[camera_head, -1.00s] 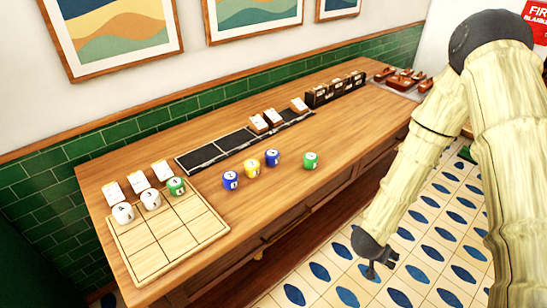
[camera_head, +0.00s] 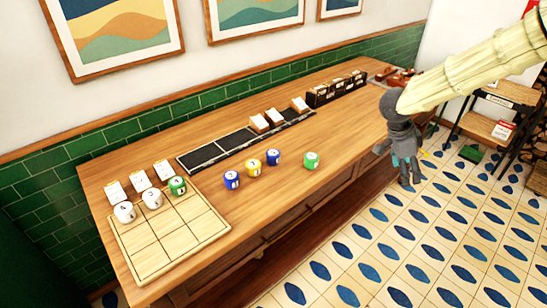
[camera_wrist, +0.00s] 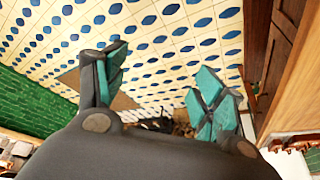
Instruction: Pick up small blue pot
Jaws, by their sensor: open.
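Two blue pots with white labels stand on the wooden counter (camera_head: 330,130) in the head view. One blue pot (camera_head: 232,180) is nearer the wooden grid board, and the other blue pot (camera_head: 273,157) is farther right and looks a little smaller. I cannot tell if their true sizes differ. My gripper (camera_head: 410,178) hangs open and empty beyond the counter's front edge, over the tiled floor, well right of the pots. In the wrist view, the teal fingers of my gripper (camera_wrist: 162,85) are spread apart, with floor behind them and no pot visible.
A yellow pot (camera_head: 252,168) stands between the blue ones, and a green pot (camera_head: 311,160) stands to their right. The grid board (camera_head: 165,245) holds white pots and another green pot. A black tray (camera_head: 215,150) lies behind. The counter's front right is clear.

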